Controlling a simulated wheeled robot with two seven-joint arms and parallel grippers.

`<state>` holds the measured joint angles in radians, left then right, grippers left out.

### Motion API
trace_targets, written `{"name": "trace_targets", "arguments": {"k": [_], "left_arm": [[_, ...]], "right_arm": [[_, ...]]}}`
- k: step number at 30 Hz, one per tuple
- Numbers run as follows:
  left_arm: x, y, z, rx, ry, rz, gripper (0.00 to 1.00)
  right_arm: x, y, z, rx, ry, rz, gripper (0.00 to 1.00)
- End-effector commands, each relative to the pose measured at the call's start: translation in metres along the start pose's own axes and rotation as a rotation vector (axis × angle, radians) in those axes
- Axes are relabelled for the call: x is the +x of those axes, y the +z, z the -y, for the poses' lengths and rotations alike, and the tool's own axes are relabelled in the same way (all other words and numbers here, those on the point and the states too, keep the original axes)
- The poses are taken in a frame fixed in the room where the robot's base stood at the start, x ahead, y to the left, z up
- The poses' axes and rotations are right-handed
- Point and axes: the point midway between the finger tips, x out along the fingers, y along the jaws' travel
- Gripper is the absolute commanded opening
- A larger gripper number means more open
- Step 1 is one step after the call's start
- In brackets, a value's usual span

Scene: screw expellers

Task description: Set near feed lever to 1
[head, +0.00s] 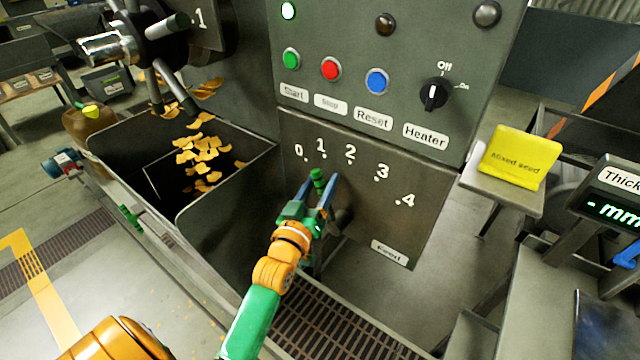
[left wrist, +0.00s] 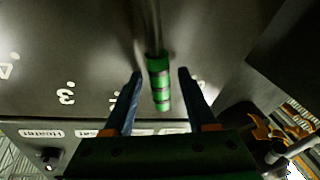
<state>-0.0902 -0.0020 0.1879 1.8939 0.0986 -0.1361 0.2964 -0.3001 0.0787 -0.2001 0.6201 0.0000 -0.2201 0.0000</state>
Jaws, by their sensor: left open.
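The feed lever has a green ribbed grip (head: 317,179) and stands in front of a grey panel (head: 400,235) marked 0 to 4. In the head view its grip is just below the mark 1 (head: 320,145). My left gripper (head: 318,190) is open, with its blue fingers on either side of the lever. In the left wrist view the green grip (left wrist: 159,82) and its metal rod lie between the open fingers (left wrist: 158,85), with gaps visible on both sides. The grip hides part of the scale there. My right gripper is not in view.
Above the scale are Start, Stop and Reset buttons (head: 376,81) and a black Heater knob (head: 434,94). A dark bin (head: 230,185) with yellowish flakes is at the left. A yellow "Mixed seed" sign (head: 520,156) stands on a small shelf at the right.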

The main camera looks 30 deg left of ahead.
Motion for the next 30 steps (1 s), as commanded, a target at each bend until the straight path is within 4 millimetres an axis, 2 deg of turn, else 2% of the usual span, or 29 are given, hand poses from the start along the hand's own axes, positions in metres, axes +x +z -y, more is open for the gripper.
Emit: {"name": "trace_targets", "arguments": {"k": [4, 12, 15, 28, 30], "left_arm": [[-0.009, 0.001, 0.001, 0.0, 0.0, 0.001, 0.57], [-0.059, 0.003, 0.001, -0.001, -0.001, 0.003, 0.57], [-0.069, 0.002, 0.0, 0.0, 0.0, 0.002, 0.57], [-0.071, 0.001, 0.0, 0.0, 0.0, 0.001, 0.57], [-0.07, 0.012, 0.002, 0.005, -0.004, 0.03, 0.57]], "right_arm": [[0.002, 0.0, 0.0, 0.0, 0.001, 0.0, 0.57], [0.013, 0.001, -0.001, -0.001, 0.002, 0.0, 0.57], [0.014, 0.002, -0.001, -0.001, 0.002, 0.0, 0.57], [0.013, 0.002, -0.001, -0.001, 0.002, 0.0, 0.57], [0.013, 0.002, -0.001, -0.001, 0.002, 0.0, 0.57]]}}
